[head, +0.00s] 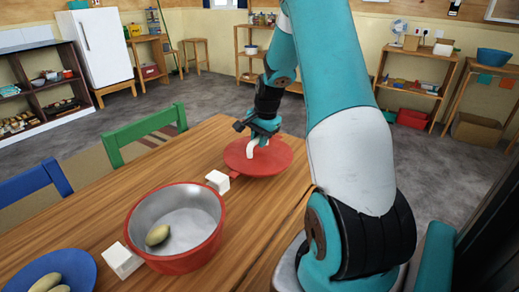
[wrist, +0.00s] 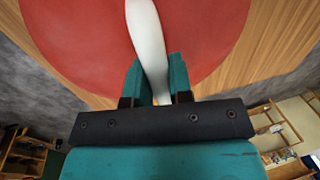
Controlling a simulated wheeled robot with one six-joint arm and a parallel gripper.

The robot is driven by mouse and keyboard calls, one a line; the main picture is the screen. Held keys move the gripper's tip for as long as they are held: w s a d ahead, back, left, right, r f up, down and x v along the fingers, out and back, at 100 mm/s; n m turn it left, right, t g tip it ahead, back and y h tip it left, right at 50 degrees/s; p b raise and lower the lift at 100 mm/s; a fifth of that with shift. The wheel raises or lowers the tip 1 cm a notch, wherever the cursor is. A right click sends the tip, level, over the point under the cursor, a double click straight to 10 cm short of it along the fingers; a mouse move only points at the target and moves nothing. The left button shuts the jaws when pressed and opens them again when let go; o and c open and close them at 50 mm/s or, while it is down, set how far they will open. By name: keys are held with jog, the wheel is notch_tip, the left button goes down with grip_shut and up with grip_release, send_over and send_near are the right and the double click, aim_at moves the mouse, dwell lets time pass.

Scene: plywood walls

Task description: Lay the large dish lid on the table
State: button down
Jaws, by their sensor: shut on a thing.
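The large dish lid (head: 275,161) is a flat red disc with a white handle. It is at the far right end of the wooden table (head: 165,170), near the edge. My gripper (head: 262,136) is shut on the white handle from above. In the wrist view, the teal fingers (wrist: 157,78) close around the handle (wrist: 146,35), with the red lid (wrist: 205,30) behind it. The lid looks roughly level and low over the tabletop. I cannot tell whether it touches the table.
A red bowl with a metallic inside (head: 178,262) stands on the table, holding a yellow-green item (head: 158,235). A blue plate (head: 75,262) is at the lower left. Green (head: 140,133) and blue (head: 35,183) chairs line the left side.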

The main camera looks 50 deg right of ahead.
aim_at(266, 151)
jog(key=shift+f, duration=1.8)
jog(key=shift+f, duration=0.2)
jog(key=c, duration=1)
grip_release()
notch_tip(266, 151, up, 12)
jog(key=s, duration=0.2)
jog(key=w+a+r+n+y, duration=0.15)
jog(key=a+n, duration=0.25)
jog(key=a, duration=0.4)
jog(key=a+r+n, duration=0.3)
jog(key=a, duration=0.6)
jog(key=s+a+r+n, duration=0.1)
jog(key=s+a+n, duration=0.4)
jog(key=a, duration=0.3)
jog(key=s+a+r+n+g+y, duration=0.1)
jog(key=s+a+n, duration=0.5)
jog(key=s+a, duration=0.2)
jog(key=s+a+r+n+g+y, duration=0.1)
jog(key=s+a+r+n, duration=0.1)
jog(key=s+a+n, duration=0.4)
jog(key=shift+s+a+y, duration=0.15)
jog(key=shift+s+a, duration=0.15)
jog(key=shift+a, duration=0.55)
jog(key=shift+s+a+y, duration=0.1)
jog(key=shift+s+a, duration=0.15)
jog(key=shift+a, duration=0.6)
